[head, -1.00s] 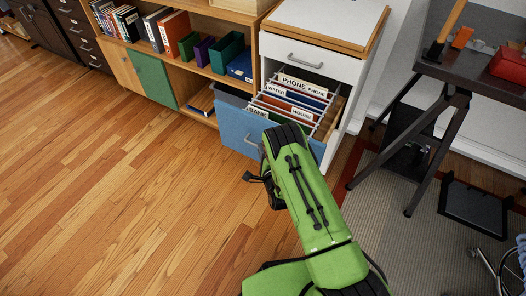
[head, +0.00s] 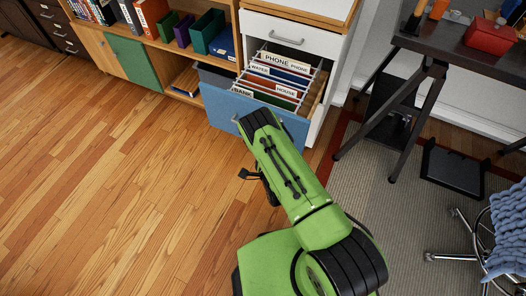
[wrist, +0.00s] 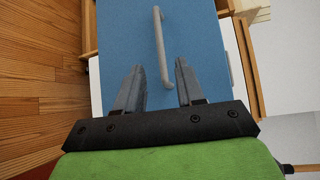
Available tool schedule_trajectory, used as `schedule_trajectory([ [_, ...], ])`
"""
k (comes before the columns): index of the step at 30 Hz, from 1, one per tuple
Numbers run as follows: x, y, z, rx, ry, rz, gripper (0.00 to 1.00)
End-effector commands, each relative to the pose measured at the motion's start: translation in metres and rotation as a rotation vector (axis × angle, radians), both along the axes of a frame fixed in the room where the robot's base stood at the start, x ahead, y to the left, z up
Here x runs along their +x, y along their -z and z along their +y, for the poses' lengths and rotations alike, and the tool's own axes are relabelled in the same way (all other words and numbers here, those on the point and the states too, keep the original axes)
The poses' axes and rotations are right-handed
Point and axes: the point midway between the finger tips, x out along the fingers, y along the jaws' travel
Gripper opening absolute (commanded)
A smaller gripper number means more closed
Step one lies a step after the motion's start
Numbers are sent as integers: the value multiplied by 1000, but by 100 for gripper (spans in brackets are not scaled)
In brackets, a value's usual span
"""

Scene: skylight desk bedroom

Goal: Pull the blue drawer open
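The blue drawer (head: 222,108) stands pulled out at the bottom of a white cabinet in the head view, with labelled hanging files (head: 283,75) inside. Its blue front (wrist: 120,30) fills the middle of the wrist view. A grey bar handle (wrist: 161,45) runs lengthwise on that front. My gripper (wrist: 157,67) is open, its two fingers pointing at the front. The handle's near end shows between the fingers, closer to the right one, with gaps visible on both sides. In the head view my arm hides the fingers and part of the drawer front.
A closed white drawer (head: 270,29) sits above the blue one. A low wooden shelf with a green door (head: 136,63) and binders stands to the left. A dark desk (head: 455,45) and a wheeled chair (head: 505,230) are to the right. The wood floor (head: 90,190) at left is clear.

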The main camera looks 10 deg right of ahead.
Motion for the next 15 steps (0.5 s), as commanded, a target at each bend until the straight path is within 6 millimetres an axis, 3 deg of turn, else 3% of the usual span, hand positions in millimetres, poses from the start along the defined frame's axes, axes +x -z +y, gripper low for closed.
schedule_trajectory([
  [3, -35, -12, -6, -3, -2, 8, 38],
  [15, -47, -15, -8, 0, -3, 3, 38],
])
